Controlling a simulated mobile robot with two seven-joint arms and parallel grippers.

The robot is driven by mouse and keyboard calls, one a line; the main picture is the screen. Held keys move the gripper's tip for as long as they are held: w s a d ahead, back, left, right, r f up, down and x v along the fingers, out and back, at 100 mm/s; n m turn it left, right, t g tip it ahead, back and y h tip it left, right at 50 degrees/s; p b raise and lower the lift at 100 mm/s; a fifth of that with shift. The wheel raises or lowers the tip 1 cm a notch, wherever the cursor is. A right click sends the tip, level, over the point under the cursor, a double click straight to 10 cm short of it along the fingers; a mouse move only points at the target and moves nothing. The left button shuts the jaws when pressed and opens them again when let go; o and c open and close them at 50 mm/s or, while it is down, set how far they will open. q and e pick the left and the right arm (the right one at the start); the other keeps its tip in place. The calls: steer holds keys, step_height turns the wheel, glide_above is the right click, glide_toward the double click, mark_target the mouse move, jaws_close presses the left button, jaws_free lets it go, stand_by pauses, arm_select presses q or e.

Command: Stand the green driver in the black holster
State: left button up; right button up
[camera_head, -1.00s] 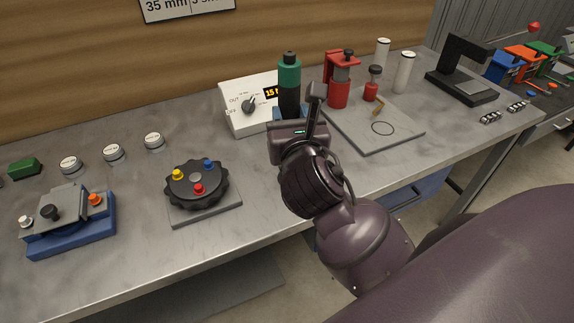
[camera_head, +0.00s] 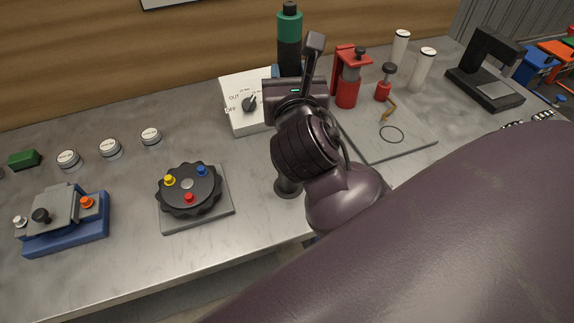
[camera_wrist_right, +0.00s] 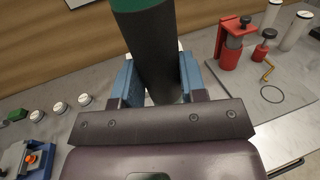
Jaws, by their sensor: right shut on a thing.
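The green driver (camera_head: 289,32) is a cylinder with a green upper part, a black lower part and a dark cap. It stands upright in my right gripper (camera_head: 290,75), whose blue fingers close on its black part. In the right wrist view the driver (camera_wrist_right: 152,50) sits between both fingers of the gripper (camera_wrist_right: 158,80), its top cut off. A dark round-based piece (camera_head: 287,188) stands on the bench below my right wrist. It looks like the black holster, but my wrist hides most of it. My left gripper is not in view.
A white dial box (camera_head: 240,95) stands behind my right gripper. A black knob wheel (camera_head: 188,190) on a grey plate and a blue-based fixture (camera_head: 65,225) are left. A grey plate (camera_head: 400,140) with red tools behind it is right. Bare bench lies at the front left.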

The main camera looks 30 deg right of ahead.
steer(key=shift+f, duration=0.25)
arm_select(q)
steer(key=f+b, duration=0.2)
steer(key=b, duration=0.1)
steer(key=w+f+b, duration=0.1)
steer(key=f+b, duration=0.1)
steer(key=b, duration=0.1)
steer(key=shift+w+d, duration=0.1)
arm_select(e)
step_height(320, 180, down, 19)
steer(key=shift+f, duration=0.15)
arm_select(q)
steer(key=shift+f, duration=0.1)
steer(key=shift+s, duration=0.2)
arm_select(e)
steer(key=o, duration=1.1)
steer(key=shift+f, duration=0.15)
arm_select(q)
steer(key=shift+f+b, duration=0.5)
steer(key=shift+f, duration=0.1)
arm_select(e)
steer(key=v, duration=1.2)
